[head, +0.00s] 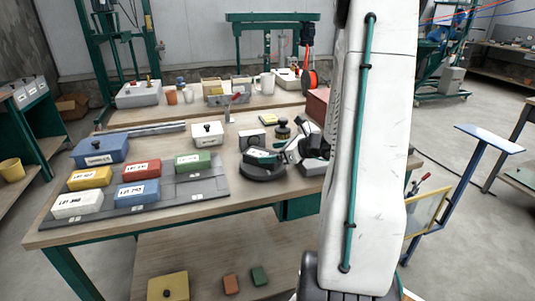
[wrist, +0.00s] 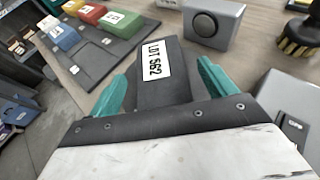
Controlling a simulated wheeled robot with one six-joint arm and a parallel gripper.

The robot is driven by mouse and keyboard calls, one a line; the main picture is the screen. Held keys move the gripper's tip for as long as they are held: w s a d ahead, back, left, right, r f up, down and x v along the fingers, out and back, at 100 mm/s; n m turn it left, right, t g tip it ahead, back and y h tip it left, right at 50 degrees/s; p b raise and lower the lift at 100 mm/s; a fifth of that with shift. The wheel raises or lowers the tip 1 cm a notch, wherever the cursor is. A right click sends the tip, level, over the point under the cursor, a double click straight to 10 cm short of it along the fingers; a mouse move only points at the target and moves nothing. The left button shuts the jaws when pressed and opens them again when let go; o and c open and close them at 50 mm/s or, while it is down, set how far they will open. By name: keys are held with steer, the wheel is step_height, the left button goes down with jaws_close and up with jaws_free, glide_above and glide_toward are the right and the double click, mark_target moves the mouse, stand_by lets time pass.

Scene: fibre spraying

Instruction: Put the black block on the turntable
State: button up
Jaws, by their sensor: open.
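The black block (wrist: 155,65), labelled LOT 562, lies between the two teal fingers of my gripper (wrist: 163,88) in the wrist view. The fingers stand open, with a finger on each side of the block. In the head view the block (head: 261,157) appears on top of the dark round turntable (head: 263,174), and my gripper (head: 266,152) reaches over it from the right. Contact between block and disc is hard to make out.
A grey tray (head: 205,188) with coloured blocks is to the left. A grey box with a round face (wrist: 213,22) and a brush (wrist: 300,38) stand behind the turntable. A grey device (wrist: 291,105) is at the wrist view's right. My arm hides the table's right side.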

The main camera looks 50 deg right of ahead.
steer(key=v, duration=0.9)
steer(key=s+a+r+n+g+y, duration=0.15)
steer(key=a+r+n+g, duration=0.3)
steer(key=a+n, duration=0.6)
steer(key=a+r+n+g+y, duration=0.25)
steer(key=a+n+g, duration=0.3)
steer(key=a, duration=0.95)
steer(key=s+a+r+n+h, duration=0.1)
steer(key=s+a+n+h, duration=0.3)
steer(key=s+n, duration=0.2)
steer(key=s+a+r+n+g+h, duration=0.1)
steer(key=s+a+r+n+h, duration=0.1)
steer(key=s+n, duration=0.5)
steer(key=shift+a+n+g+h, duration=0.3)
steer(key=shift+a+n+h, duration=0.6)
steer(key=shift+n, duration=1)
steer(key=shift+r, duration=0.15)
